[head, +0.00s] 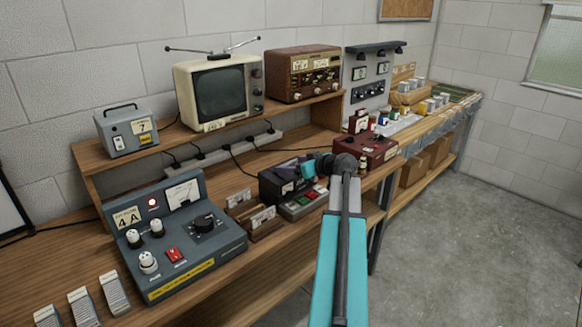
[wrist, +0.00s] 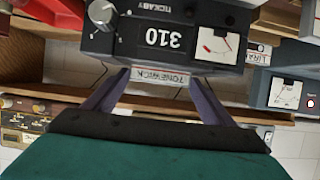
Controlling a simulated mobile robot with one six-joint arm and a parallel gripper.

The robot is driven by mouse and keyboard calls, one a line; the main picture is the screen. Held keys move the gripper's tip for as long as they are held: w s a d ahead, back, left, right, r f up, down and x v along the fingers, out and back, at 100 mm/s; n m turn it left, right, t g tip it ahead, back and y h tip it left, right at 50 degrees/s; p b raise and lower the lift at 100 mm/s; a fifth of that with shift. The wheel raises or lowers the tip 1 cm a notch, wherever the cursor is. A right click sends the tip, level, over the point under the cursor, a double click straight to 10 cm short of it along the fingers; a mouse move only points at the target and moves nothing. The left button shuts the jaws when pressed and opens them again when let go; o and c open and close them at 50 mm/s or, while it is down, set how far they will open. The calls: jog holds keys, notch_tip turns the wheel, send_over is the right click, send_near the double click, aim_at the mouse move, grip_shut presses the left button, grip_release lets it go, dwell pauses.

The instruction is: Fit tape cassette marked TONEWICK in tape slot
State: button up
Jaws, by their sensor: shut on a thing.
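My gripper (head: 293,168) reaches over the dark tape machine (head: 272,188) in the head view. In the wrist view, which is upside down, my gripper (wrist: 155,92) is shut on the tape cassette (wrist: 165,76), whose pale label reads TONEWICK. The cassette lies between the two purple fingers, right against or very near the machine (wrist: 130,42), marked 310, with a knob and a meter. The tape slot itself is hidden, and I cannot tell whether the cassette has entered it. In the head view my arm and fingers cover most of the cassette.
Wooden holders (head: 262,222) with labelled items stand left of the machine. A large grey-blue console (head: 180,250) with a red lamp is further left. A red box (head: 372,152) stands to the right. A shelf behind carries a television (head: 218,92) and a radio (head: 302,73).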

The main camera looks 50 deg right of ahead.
jog(key=shift+f, duration=0.15)
jog(key=o, duration=0.7)
jog(key=shift+o, duration=0.2)
jog(key=b+v, duration=0.1)
jog(key=v, duration=1)
jog(key=shift+b, duration=0.4)
dwell(0.4)
jog(key=shift+s+f, duration=0.1)
dwell(0.9)
